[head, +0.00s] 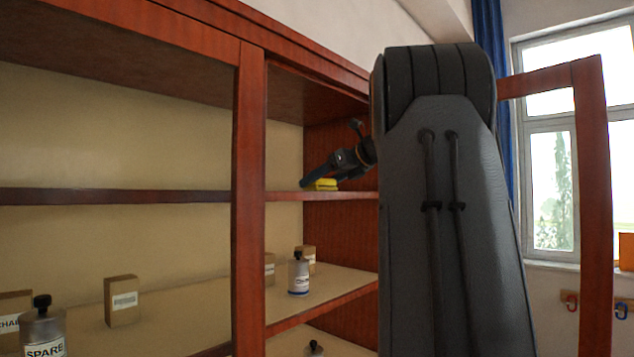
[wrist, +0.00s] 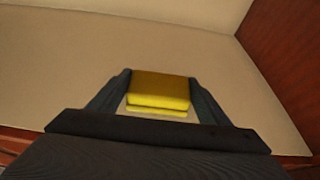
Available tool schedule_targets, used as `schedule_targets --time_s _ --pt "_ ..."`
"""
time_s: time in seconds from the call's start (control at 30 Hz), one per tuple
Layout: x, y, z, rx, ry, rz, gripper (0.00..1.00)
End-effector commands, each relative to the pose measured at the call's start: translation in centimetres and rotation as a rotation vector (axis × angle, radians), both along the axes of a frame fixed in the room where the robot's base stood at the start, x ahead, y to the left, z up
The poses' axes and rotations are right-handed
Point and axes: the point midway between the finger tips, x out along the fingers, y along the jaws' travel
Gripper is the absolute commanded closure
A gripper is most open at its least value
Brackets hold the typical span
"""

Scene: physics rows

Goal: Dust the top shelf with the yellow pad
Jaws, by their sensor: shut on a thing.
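The yellow pad (head: 324,184) is at the top shelf (head: 345,195) of the cabinet's right bay, near the shelf's front edge. My gripper (head: 312,183) reaches into that bay from the right and is shut on the pad. In the wrist view the pad (wrist: 160,90) sits between the two dark fingers, and the pale shelf surface (wrist: 60,75) spreads out around and beyond it. The pad is very close to the shelf; I cannot tell whether it touches. My large grey arm link hides part of the bay's right side in the head view.
A wooden upright (head: 250,200) divides the bays. The red-brown side wall (wrist: 285,60) bounds the shelf on the right. A lower shelf holds a bottle (head: 298,274) and small boxes (head: 308,254). An open door frame (head: 590,200) stands at right. The top shelf looks otherwise bare.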

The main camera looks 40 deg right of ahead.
Motion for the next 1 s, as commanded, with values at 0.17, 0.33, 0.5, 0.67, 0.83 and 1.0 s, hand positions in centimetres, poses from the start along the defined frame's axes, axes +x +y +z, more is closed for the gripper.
schedule_targets --time_s 0.17,0.33,0.5,0.67,0.83,1.0 --pt "0.2 -1.3 -0.1 0.001 0.001 -0.002 0.54" --pt "0.4 -2.6 0.0 0.001 0.001 0.0 0.54" --pt "0.5 -3.6 0.1 0.0 0.0 0.0 0.54" --pt "0.6 -4.0 0.2 0.0 0.0 0.0 0.54" --pt "0.8 -5.1 0.1 0.001 0.0 0.001 0.54" --pt "1.0 -6.4 0.1 0.001 -0.001 0.0 0.54"
